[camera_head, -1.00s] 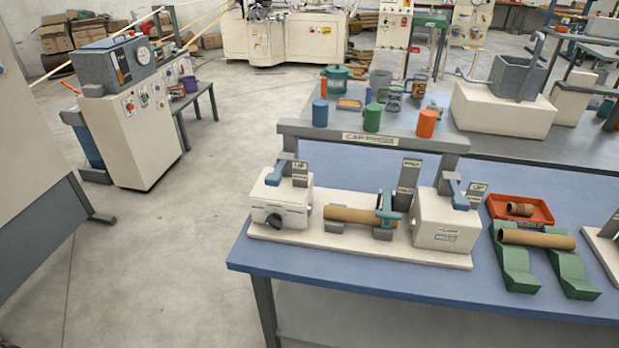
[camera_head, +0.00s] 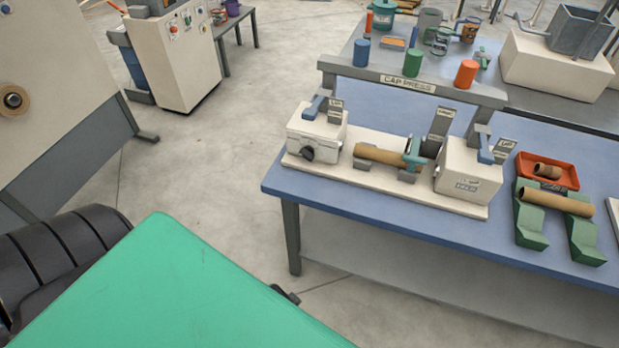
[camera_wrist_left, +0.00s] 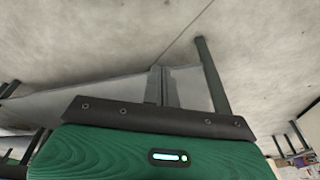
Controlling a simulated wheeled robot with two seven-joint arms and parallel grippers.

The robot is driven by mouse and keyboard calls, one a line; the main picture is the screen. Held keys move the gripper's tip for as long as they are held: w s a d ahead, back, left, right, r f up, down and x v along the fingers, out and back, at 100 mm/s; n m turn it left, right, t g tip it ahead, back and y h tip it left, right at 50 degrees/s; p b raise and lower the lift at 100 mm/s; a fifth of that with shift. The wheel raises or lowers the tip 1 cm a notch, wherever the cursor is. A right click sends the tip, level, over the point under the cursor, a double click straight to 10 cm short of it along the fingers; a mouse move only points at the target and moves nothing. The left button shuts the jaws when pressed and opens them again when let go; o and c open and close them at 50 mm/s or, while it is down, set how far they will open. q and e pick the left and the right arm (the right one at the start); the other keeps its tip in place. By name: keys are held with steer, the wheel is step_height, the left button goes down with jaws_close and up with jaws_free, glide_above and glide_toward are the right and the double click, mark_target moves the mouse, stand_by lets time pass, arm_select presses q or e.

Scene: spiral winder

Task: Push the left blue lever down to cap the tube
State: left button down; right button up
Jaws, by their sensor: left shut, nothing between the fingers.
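The cap press has a cream base (camera_head: 400,189) on the blue table. Its left blue lever (camera_head: 316,106) sits raised on top of the left cream block (camera_head: 312,137). A brown tube (camera_head: 379,155) lies horizontally between the left and right blocks, on grey supports with a teal clamp (camera_head: 413,154) near its right end. A right blue lever (camera_head: 486,149) is on the right block (camera_head: 467,180). My left gripper (camera_wrist_left: 162,84) is shut and empty in the left wrist view, facing the floor. In the head view a small dark tip shows beyond the green arm cover, well short of the press.
The blue table's (camera_head: 300,187) front edge and dark leg stand between my arm and the press. Green cradles (camera_head: 583,239) hold another tube (camera_head: 557,200), with a red tray (camera_head: 547,171) behind. A grey beam (camera_head: 410,83) labelled CAP PRESS spans behind the press.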

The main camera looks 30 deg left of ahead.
arm_select(q)
steer(key=w+a+r+n+t+p, duration=0.1)
steer(key=w+a+r+p, duration=0.15)
steer(key=r, duration=0.85)
steer(key=w+a+r+t+p, duration=0.15)
steer(key=w+r, duration=0.25)
steer(key=r, duration=0.8)
steer(key=w+a+r+n+t+y, duration=0.1)
steer(key=w+a+r+t, duration=0.3)
steer(key=w+r, duration=0.7)
steer(key=w+a+r+n+t+y, duration=0.2)
steer(key=w+a+r+n+t, duration=0.1)
steer(key=w+a+r, duration=0.6)
steer(key=w+r+t, duration=0.1)
steer(key=w+r, duration=0.2)
steer(key=shift+a+y, duration=0.15)
steer(key=shift+y, duration=0.15)
steer(key=shift+w, duration=0.1)
steer(key=shift+w, duration=0.1)
